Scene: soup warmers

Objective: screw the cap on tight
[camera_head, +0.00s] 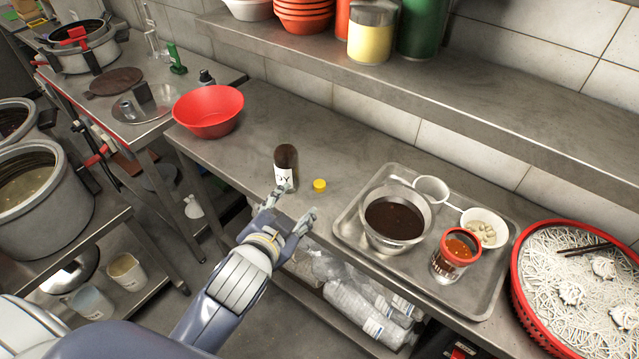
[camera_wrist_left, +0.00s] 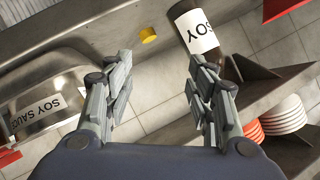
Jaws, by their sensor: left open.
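A dark brown bottle (camera_head: 285,158) with a white label reading "SOY" is on the steel counter, near its front edge. It also shows at the top of the left wrist view (camera_wrist_left: 201,32), partly behind a finger. I cannot make out its neck or mouth. A small yellow cap (camera_head: 319,185) sits apart on the counter, just right of the bottle; it also shows in the left wrist view (camera_wrist_left: 148,34). My left gripper (camera_head: 292,207) is open and empty, at the counter's front edge, close to the bottle and cap. My right gripper is not in view.
A red bowl (camera_head: 208,111) stands left of the bottle. A metal tray (camera_head: 348,228) on the right holds a bowl of dark liquid (camera_head: 396,218), a red-topped jar (camera_head: 452,254) and small bowls. A shelf (camera_head: 400,80) overhangs the back. Counter around the bottle is clear.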

